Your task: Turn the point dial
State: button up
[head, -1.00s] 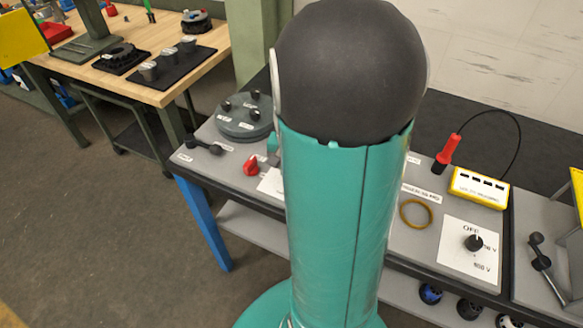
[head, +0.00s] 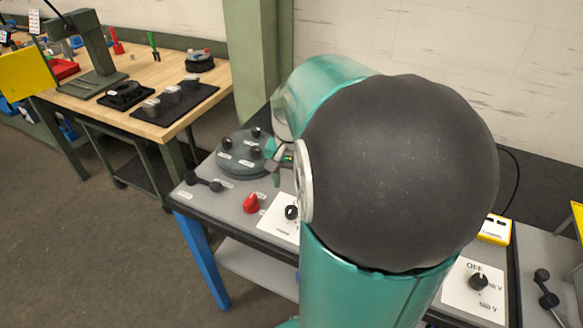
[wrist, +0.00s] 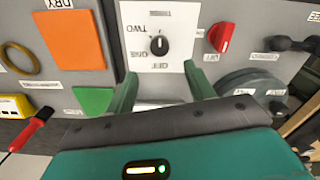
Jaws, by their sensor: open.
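A small black dial (wrist: 159,45) sits on a white plate (wrist: 178,18) with markings that read OFF, ONE and TWO; a further marking is too small to read surely. Its pointer mark shows on the knob. In the head view the dial (head: 291,212) is beside my arm, which covers part of its plate. My gripper (wrist: 161,84) is open and empty in the wrist view. Its two green fingers stand on either side of the plate's lower part, below the dial in the picture and apart from it. In the head view the gripper is mostly hidden behind my arm.
A red knob (head: 251,203), a black lever (head: 203,181) and a round grey unit with black knobs (head: 243,155) stand left of the dial. Orange (wrist: 72,38) and green (wrist: 93,100) patches lie beside it. A second dial (head: 478,281) is at right.

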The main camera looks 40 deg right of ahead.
notch_tip(320, 180, up, 4)
jog(key=shift+r, duration=0.1)
dwell(0.6)
jog(key=s+a+r+n+t, duration=0.2)
jog(key=a+n, duration=0.3)
jog(key=a, duration=0.6)
jog(key=s+a+r+n+t, duration=0.2)
jog(key=a+n, duration=0.4)
jog(key=a, duration=0.6)
jog(key=shift+s+r+t, duration=0.2)
jog(key=shift+s+t, duration=0.25)
jog(key=shift+t, duration=0.35)
jog(key=shift+a, duration=0.1)
jog(key=shift+c, duration=0.2)
